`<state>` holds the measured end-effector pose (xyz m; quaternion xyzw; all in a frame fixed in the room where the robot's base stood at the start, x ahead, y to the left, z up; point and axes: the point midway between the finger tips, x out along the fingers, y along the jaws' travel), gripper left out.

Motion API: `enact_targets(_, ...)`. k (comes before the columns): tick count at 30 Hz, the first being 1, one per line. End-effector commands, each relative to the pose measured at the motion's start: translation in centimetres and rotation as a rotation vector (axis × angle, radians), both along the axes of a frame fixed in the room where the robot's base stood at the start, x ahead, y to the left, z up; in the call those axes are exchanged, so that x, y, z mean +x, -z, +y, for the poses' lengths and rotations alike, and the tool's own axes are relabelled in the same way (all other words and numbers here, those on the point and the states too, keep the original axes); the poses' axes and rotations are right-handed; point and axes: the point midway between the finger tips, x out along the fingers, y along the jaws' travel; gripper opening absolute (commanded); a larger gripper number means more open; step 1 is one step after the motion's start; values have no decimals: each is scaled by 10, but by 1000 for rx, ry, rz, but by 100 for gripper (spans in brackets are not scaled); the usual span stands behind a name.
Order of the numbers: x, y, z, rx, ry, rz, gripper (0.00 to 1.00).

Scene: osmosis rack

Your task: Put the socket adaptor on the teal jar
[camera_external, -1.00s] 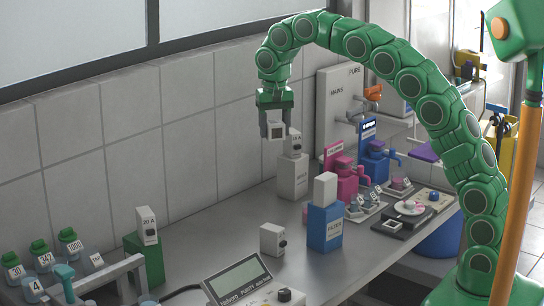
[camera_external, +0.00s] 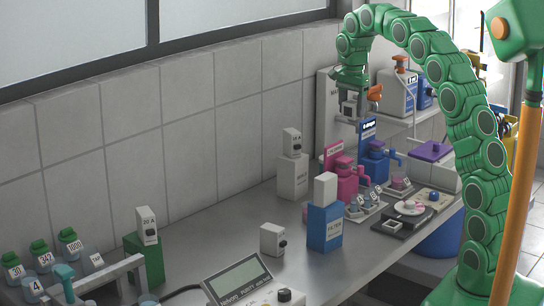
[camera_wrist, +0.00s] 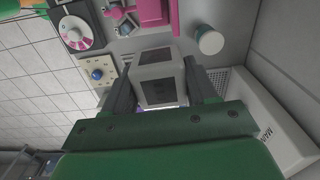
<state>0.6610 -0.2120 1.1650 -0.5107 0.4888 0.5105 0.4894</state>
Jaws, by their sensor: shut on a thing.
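My gripper (camera_external: 352,100) is shut on a pale grey boxy piece (camera_external: 348,109), which looks like the socket adaptor. It is held high near the wall panel, above the pink and blue tapped containers. In the wrist view the grey piece (camera_wrist: 158,80) sits between both fingers (camera_wrist: 162,88), with dark openings on its face. A teal handled piece (camera_external: 64,273) stands at the bottom left.
A blue FILTER block (camera_external: 324,228) carries a white box. A white block (camera_external: 292,177) carries a 16 A unit, and a green block (camera_external: 147,262) a 20 A unit. Green-lidded jars stand left. Pink (camera_external: 346,180) and blue (camera_external: 376,168) tapped containers stand at the back. The bench centre-left is clear.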

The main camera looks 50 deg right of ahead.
Motion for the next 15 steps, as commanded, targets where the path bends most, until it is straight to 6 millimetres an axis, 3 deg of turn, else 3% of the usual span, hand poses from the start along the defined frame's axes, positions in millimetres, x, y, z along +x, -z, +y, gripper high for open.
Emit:
enact_targets(2,-7,0,-15,0,48,0,20)
enact_targets(15,-5,49,-13,0,43,1,20)
